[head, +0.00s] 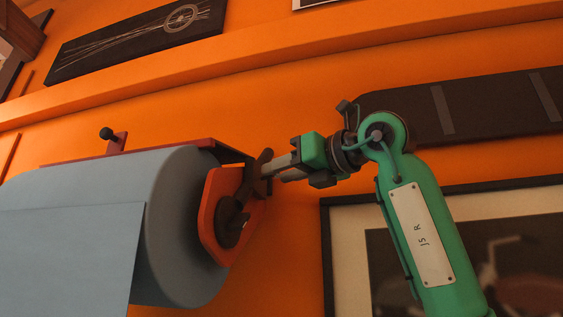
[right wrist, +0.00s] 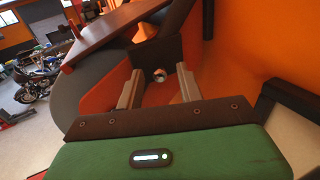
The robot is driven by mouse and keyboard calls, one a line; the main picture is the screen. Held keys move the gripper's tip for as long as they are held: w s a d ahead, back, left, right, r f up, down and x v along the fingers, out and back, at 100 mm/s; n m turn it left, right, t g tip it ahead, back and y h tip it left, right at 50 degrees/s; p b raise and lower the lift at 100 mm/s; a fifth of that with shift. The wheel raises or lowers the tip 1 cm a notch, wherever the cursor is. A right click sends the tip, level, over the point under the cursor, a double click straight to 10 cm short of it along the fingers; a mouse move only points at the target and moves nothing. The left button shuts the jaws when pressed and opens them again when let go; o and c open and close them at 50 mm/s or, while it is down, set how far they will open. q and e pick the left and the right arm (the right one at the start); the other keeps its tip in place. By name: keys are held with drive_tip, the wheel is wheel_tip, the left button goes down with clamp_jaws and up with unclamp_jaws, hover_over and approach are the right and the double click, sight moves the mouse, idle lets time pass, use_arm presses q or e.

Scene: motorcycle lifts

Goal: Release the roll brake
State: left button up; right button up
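A blue-grey paper roll (head: 185,225) hangs in a red-orange wall holder in the head view. On the holder's orange end plate (head: 215,200), a dark brake lever (head: 237,210) runs from a round pivot up towards the right. My right gripper (head: 272,168) reaches in from the right, its fingertips close beside the lever's upper end. In the right wrist view its two grey fingers (right wrist: 158,88) stand apart, with a dark piece and a round metal end (right wrist: 158,75) showing between or beyond them. I cannot tell whether they touch the lever. My left gripper is not in view.
A small black knob (head: 107,133) stands on top of the holder. A framed picture (head: 345,250) and a dark panel (head: 460,105) are on the orange wall near my right arm. A motorcycle (right wrist: 37,83) stands far off in the right wrist view.

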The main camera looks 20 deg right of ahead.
drive_tip(key=shift+w+a, duration=0.25)
drive_tip(key=shift+w, duration=0.15)
drive_tip(key=shift+c, duration=0.4)
